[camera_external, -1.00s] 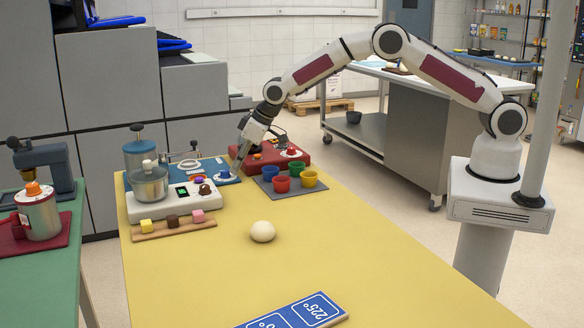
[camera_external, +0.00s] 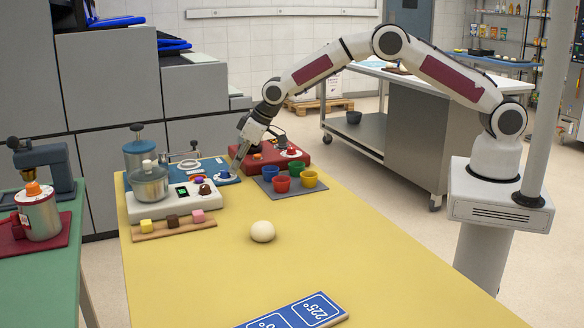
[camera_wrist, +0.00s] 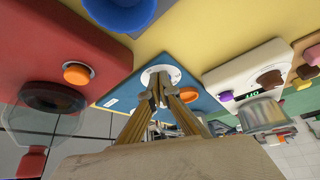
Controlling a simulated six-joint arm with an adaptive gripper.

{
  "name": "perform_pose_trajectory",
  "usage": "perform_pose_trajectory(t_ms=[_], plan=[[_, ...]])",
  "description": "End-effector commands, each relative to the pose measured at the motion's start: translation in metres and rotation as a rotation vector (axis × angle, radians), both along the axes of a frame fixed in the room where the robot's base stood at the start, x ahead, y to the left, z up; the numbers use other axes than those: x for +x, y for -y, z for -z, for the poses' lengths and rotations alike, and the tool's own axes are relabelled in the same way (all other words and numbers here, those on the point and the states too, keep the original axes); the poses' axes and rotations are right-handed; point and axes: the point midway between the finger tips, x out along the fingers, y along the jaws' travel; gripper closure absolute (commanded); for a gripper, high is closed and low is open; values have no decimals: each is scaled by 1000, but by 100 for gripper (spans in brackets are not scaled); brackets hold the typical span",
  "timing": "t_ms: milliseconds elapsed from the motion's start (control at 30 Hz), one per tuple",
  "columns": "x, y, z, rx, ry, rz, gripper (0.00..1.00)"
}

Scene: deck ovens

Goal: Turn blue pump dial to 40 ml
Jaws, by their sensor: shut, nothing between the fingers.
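The blue pump (camera_external: 215,165) stands at the far end of the yellow table, between the white scale-like device and the red machine. In the wrist view its blue base (camera_wrist: 196,98) carries a round white dial (camera_wrist: 171,73). My gripper (camera_external: 234,176) points down at this dial from above, and in the wrist view its fingertips (camera_wrist: 160,88) are together at the dial's middle. The fingers hide most of the dial's centre, so its knob, pointer and setting cannot be read. The gripper is shut and holds nothing; whether it touches the dial is unclear.
The red machine (camera_external: 270,157) is close on the right, with a grey mat of coloured cups (camera_external: 282,184) before it. The white device (camera_external: 160,205) with a metal pot is close on the left. A dough ball (camera_external: 262,231) lies mid-table; open yellow table surrounds it.

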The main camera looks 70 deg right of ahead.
Motion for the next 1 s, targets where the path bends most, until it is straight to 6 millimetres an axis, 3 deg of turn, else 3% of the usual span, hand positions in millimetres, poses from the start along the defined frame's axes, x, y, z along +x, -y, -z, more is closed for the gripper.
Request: perform_pose_trajectory(t_ms=[1000], plan=[[-9,0,1,-1,-2,-2,100]])
